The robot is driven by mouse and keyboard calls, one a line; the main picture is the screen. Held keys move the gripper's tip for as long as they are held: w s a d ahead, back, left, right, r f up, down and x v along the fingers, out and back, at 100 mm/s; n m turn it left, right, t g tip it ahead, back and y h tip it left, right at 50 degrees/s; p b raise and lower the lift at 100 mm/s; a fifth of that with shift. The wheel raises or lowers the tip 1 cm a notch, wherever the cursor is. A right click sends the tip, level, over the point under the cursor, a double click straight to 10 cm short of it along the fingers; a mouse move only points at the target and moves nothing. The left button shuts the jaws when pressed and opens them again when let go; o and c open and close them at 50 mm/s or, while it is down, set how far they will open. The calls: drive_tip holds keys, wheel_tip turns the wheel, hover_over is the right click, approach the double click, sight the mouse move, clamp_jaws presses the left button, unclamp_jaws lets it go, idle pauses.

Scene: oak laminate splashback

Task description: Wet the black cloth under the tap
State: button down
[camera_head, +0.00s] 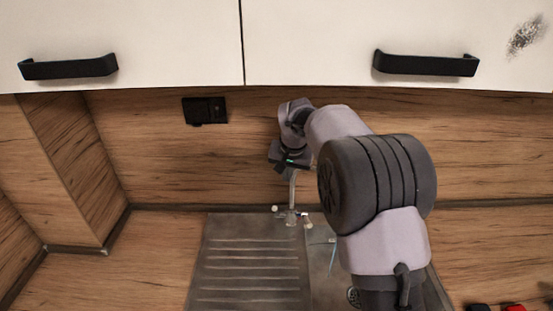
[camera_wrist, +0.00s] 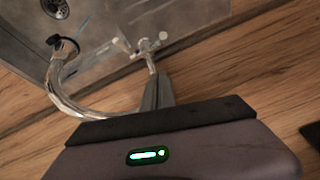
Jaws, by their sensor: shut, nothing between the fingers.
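The chrome tap (camera_head: 292,192) stands at the back of the metal sink, against the wood wall. In the wrist view its curved spout (camera_wrist: 66,88) ends in a dark tip above the basin, and a cross-shaped tap handle (camera_wrist: 150,46) shows beside it. My gripper (camera_wrist: 157,78) is shut and empty, its fingertips close to that handle; I cannot tell if they touch. In the head view my gripper (camera_head: 291,168) is above and behind the tap. A thin pale-blue streak (camera_head: 332,257) shows over the basin; I cannot tell if it is water. I cannot make out the black cloth.
The ribbed drainboard (camera_head: 250,262) lies left of the basin (camera_head: 322,240), which my arm partly covers. White cupboards with black handles (camera_head: 68,67) hang above. A black socket (camera_head: 205,110) is on the wall. Small black (camera_head: 479,307) and red (camera_head: 515,308) things show at the lower right.

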drive_tip(key=x, duration=0.5)
drive_tip(key=a+x, duration=0.1)
drive_tip(key=x, duration=0.4)
drive_tip(key=s+a+x, duration=0.1)
drive_tip(key=x, duration=0.4)
drive_tip(key=shift+p, duration=0.4)
drive_tip(key=shift+s+a+f, duration=0.1)
drive_tip(key=shift+s+f, duration=0.15)
drive_tip(key=shift+s, duration=0.15)
drive_tip(key=shift+f, duration=0.1)
